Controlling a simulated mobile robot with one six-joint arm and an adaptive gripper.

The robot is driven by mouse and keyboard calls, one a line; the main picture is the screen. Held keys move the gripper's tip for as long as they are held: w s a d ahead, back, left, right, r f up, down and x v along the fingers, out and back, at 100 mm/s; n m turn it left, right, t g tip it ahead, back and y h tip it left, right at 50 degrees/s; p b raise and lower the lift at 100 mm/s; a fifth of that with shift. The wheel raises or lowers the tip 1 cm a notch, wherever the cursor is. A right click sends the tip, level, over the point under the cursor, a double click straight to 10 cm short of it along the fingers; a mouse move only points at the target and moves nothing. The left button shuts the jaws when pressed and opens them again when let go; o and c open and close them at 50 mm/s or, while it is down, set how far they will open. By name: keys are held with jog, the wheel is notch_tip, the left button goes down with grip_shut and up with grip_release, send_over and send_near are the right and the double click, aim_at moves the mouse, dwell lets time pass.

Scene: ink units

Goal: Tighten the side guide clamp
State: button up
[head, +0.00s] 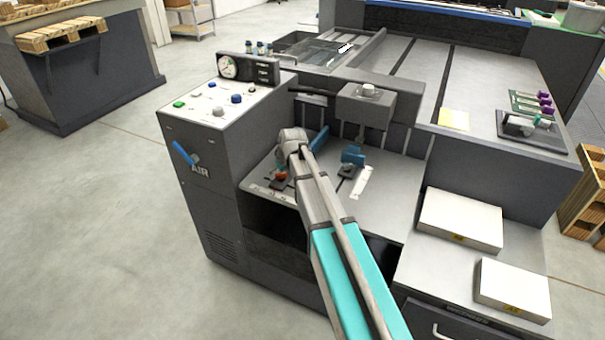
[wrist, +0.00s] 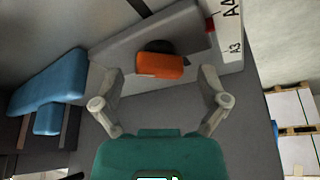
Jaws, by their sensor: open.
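An orange clamp knob or lever (wrist: 160,65) sits on a grey block in the wrist view. It also shows in the head view (head: 282,176), low on the feed deck. My gripper (wrist: 159,78) is open, with one finger on each side of the orange clamp and visible gaps between. In the head view my gripper (head: 279,167) is mostly hidden by my wrist. A blue guide piece (wrist: 50,88) lies left of the fingers in the wrist view. A white scale marked A4 and A3 (wrist: 232,38) runs at the right.
A blue block (head: 352,155) sits on the deck right of my arm. The control cabinet (head: 218,105) with a gauge (head: 228,66) stands left. A grey box (head: 370,101) overhangs the deck. White paper stacks (head: 460,218) lie at the right. The floor at left is clear.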

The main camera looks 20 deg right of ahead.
jog(key=n, duration=0.2)
jog(key=n+g+y, duration=0.1)
jog(key=n, duration=0.2)
jog(key=shift+w+d+y, duration=0.1)
jog(key=shift+y, duration=0.2)
jog(key=p+v, duration=1.2)
jog(key=v, duration=0.1)
jog(key=s+a+r+m+g+h+p, duration=0.1)
jog(key=s+r+m+p, duration=0.2)
jog(key=s, duration=0.7)
jog(key=s+a+r+m+g+h+p, duration=0.1)
jog(key=s+r+m+p, duration=0.3)
jog(key=s, duration=0.6)
jog(key=shift+s+a+m+g+h+p, duration=0.4)
jog(key=shift+m+g+h+p, duration=0.25)
jog(key=shift+m, duration=0.35)
jog(key=shift+w+f, duration=0.1)
jog(key=s, duration=0.3)
jog(key=shift+s+r+p, duration=0.15)
jog(key=shift+r+p, duration=0.2)
jog(key=shift+r, duration=0.05)
